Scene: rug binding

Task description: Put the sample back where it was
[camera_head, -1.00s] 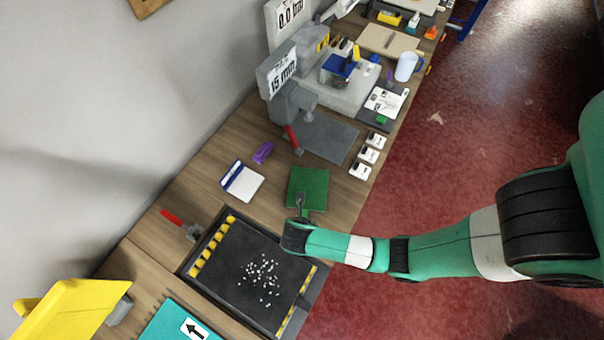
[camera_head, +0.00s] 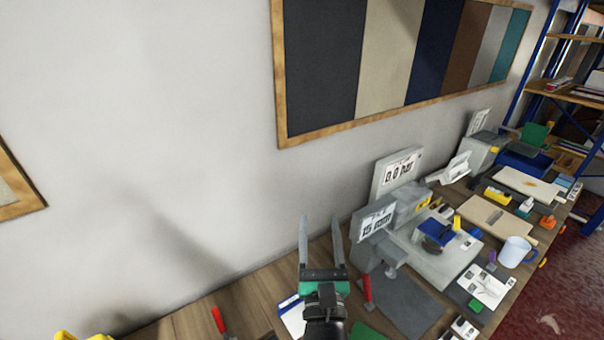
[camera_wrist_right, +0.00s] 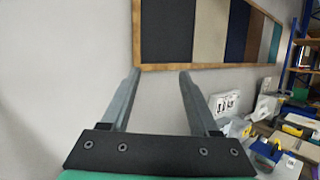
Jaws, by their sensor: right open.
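My right gripper (camera_head: 320,226) points up toward the grey wall, above the back of the workbench, with its two long grey fingers apart and nothing between them. It also shows in the right wrist view (camera_wrist_right: 158,78), open and empty, below a framed board. That wall board (camera_head: 279,104) holds upright sample strips: dark grey (camera_head: 325,65), beige (camera_head: 382,58), navy (camera_head: 432,50), brown (camera_head: 469,46), light grey (camera_head: 494,45) and teal (camera_head: 514,44). A green square (camera_head: 363,332) on the bench is cut off by the bottom edge. I cannot tell which piece is the task's sample. My left gripper is out of view.
Right of my gripper stand a grey machine with a "15 mm" sign (camera_head: 377,222), a red-handled lever (camera_head: 367,290) and a "0.0 bar" sign (camera_head: 398,172). A mug (camera_head: 515,252) stands farther right.

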